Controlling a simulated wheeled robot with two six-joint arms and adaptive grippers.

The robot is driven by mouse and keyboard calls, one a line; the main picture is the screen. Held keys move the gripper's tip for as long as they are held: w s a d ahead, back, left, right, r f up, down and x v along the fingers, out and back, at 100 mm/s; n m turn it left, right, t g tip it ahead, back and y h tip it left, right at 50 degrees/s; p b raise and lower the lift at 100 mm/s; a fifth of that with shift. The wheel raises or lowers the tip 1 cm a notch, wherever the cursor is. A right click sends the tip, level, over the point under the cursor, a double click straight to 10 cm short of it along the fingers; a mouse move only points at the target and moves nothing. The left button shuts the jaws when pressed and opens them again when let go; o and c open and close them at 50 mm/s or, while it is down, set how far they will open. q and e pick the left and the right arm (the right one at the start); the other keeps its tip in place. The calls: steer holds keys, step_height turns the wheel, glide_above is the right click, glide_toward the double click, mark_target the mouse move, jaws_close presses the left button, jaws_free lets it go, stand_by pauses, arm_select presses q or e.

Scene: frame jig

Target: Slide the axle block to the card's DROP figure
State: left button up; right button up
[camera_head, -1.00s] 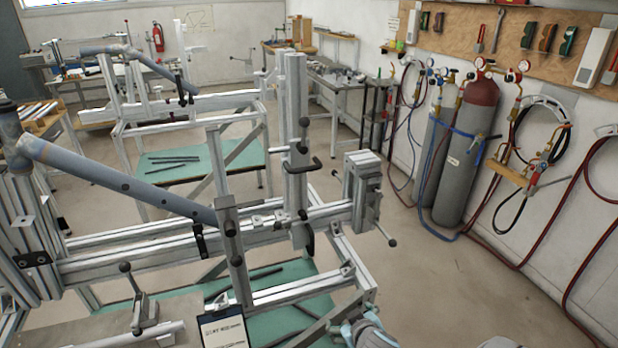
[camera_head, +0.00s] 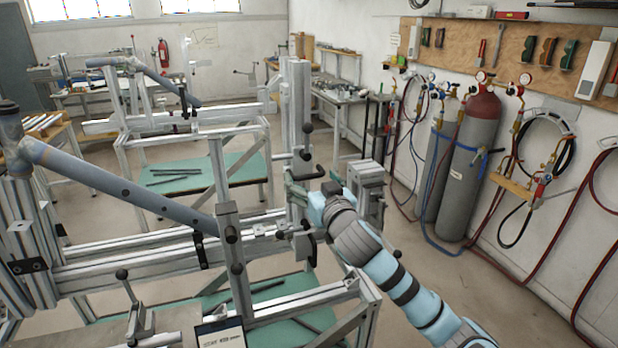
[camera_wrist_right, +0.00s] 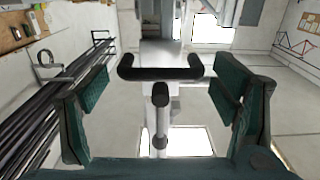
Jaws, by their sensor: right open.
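A grey metal upright (camera_head: 299,105) stands on the horizontal rail (camera_head: 150,247); it appears to belong to the axle block. A black bar handle (camera_head: 305,172) sticks out from its front. My right gripper (camera_head: 298,207) is at the handle's level or just below it, partly hidden by its own wrist. In the right wrist view the open green-padded fingers (camera_wrist_right: 160,88) stand on both sides of the black handle (camera_wrist_right: 160,73), with gaps on each side. The card (camera_head: 220,334) sits on a clipboard at the bottom edge, cut off; its figures are too small to read.
A grey end block (camera_head: 366,185) with a crank stands close to my right arm. A shorter post (camera_head: 231,258) and a blue-grey tube (camera_head: 120,188) rise along the rail's left part. Gas cylinders (camera_head: 468,165) stand at the right wall. Floor between them is clear.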

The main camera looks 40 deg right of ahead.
steer(key=shift+x, duration=0.9)
steer(key=shift+d, duration=0.1)
